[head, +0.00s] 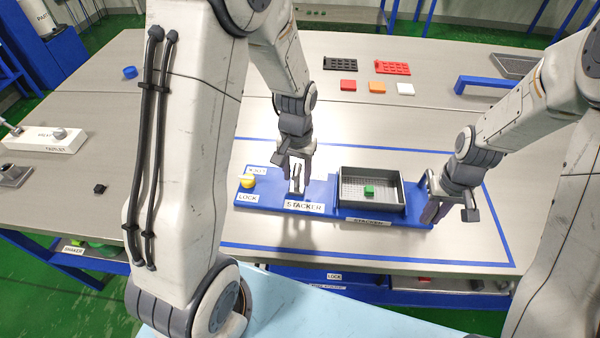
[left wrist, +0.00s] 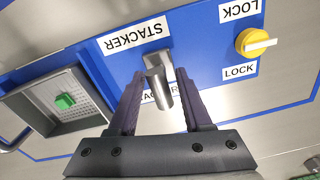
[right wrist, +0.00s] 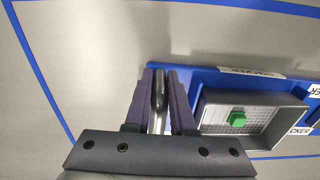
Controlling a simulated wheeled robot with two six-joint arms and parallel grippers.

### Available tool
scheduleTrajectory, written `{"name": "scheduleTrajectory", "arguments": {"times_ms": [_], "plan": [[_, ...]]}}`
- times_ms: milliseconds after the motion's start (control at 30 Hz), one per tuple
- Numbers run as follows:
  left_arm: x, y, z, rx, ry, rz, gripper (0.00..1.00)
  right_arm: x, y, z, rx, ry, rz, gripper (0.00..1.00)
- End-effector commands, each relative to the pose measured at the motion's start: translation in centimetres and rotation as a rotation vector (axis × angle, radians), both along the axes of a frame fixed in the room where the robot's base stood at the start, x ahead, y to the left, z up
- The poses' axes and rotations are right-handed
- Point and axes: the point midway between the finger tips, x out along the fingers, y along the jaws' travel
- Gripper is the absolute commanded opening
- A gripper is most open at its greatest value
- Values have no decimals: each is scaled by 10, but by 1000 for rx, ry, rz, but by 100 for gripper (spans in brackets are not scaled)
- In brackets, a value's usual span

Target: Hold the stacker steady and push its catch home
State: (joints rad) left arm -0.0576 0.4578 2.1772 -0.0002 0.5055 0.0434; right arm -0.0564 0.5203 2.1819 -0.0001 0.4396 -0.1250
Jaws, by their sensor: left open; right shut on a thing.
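The stacker is a blue base (head: 272,202) with a grey tray (head: 372,205) on its right part, and a green block (head: 369,190) lies in the tray. Left of the tray a metal lever (left wrist: 158,85) stands up from the base beside a STACKER label. A yellow knob (head: 247,182) with a white bar sits at the base's left end between LOCK labels. My left gripper (head: 295,178) is open, its fingers on either side of the lever. My right gripper (head: 430,212) is shut on a metal handle (right wrist: 159,100) at the base's right end. The catch cannot be told for certain.
Blue tape (head: 497,215) outlines the area around the stacker. Red, orange and white blocks (head: 377,87) and black and red racks (head: 341,64) lie behind. A blue bracket (head: 495,82) stands at the back right. The table between stacker and blocks is clear.

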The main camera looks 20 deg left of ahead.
Motion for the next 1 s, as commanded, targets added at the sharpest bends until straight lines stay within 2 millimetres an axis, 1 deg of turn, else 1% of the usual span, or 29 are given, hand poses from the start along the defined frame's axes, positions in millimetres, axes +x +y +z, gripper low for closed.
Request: {"name": "scheduleTrajectory", "arguments": {"times_ms": [100, 167, 200, 233, 1000], "plan": [[0, 0, 0, 0, 1, 0, 50, 1, 0, 1, 0, -2, 0, 0], [0, 0, 0, 0, 1, 0, 27, 1, 0, 1, 0, -2, 0, 0], [0, 0, 0, 0, 1, 0, 11, 1, 0, 1, 0, -2, 0, 0], [0, 0, 0, 0, 1, 0, 0, 1, 0, 1, 0, -2, 0, 0], [0, 0, 1, 1, 1, -4, 0, 1, 0, 1, 1, -3, 0, 0]]}}
